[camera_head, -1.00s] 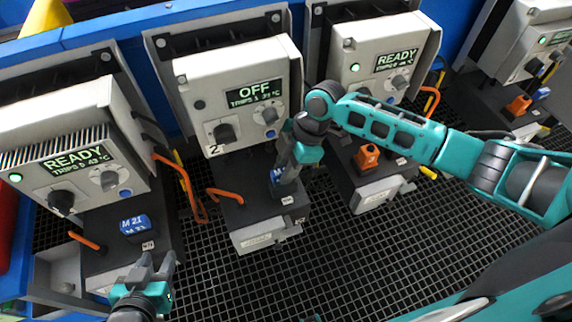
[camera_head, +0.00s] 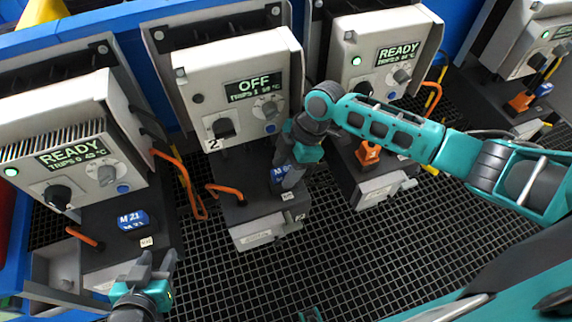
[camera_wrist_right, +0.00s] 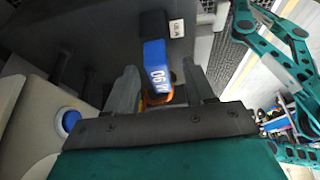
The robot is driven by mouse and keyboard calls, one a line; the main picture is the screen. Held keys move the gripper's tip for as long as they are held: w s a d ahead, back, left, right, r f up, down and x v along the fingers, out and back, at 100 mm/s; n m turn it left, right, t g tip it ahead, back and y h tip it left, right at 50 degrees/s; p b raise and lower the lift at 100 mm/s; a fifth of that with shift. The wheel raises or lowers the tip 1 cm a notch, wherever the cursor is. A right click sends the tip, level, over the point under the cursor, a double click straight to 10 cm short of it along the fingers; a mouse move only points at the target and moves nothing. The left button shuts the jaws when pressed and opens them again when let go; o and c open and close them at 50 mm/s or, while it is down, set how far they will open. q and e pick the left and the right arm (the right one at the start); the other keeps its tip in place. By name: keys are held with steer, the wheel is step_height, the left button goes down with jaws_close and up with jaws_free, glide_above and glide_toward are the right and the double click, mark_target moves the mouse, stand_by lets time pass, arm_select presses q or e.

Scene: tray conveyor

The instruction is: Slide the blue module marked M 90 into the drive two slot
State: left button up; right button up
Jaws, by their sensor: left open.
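The blue module marked M 90 (camera_wrist_right: 155,66) stands between the fingers of my right gripper (camera_wrist_right: 160,88) in the right wrist view, with a gap on each side. Its far end meets a dark block with a white label. In the head view the module (camera_head: 279,177) is partly hidden by my right gripper (camera_head: 289,180), at the dark base of drive two (camera_head: 238,88). The drive's display reads OFF. How deep the module sits cannot be told. My left gripper (camera_head: 157,264) is open and empty at the lower left, below the left drive's base.
The left drive (camera_head: 75,150) reads READY and has a blue M 21 module (camera_head: 133,220) on its base. Another READY drive (camera_head: 385,55) stands to the right, with an orange part (camera_head: 368,153). An orange cable (camera_head: 225,190) lies left of the M 90 module. Dark grating covers the floor.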

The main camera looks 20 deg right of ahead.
steer(key=p+v, duration=0.1)
steer(key=v, duration=1.2)
steer(key=shift+f, duration=0.1)
steer(key=s+a+f+m+t, duration=0.2)
steer(key=s+a+f+m, duration=0.25)
steer(key=s+a, duration=0.35)
steer(key=s+d+m+t+h, duration=0.2)
steer(key=s+d+m+h, duration=0.2)
steer(key=s+d+m, duration=0.75)
steer(key=w+a+f+t, duration=0.1)
steer(key=w+f+t, duration=0.1)
steer(key=f, duration=0.1)
steer(key=w+a+f+t+y, duration=0.1)
steer(key=w+f+t, duration=0.1)
steer(key=w+f, duration=0.1)
steer(key=w+a+f+t, duration=0.1)
steer(key=w+f+t, duration=0.2)
steer(key=shift+a, duration=0.4)
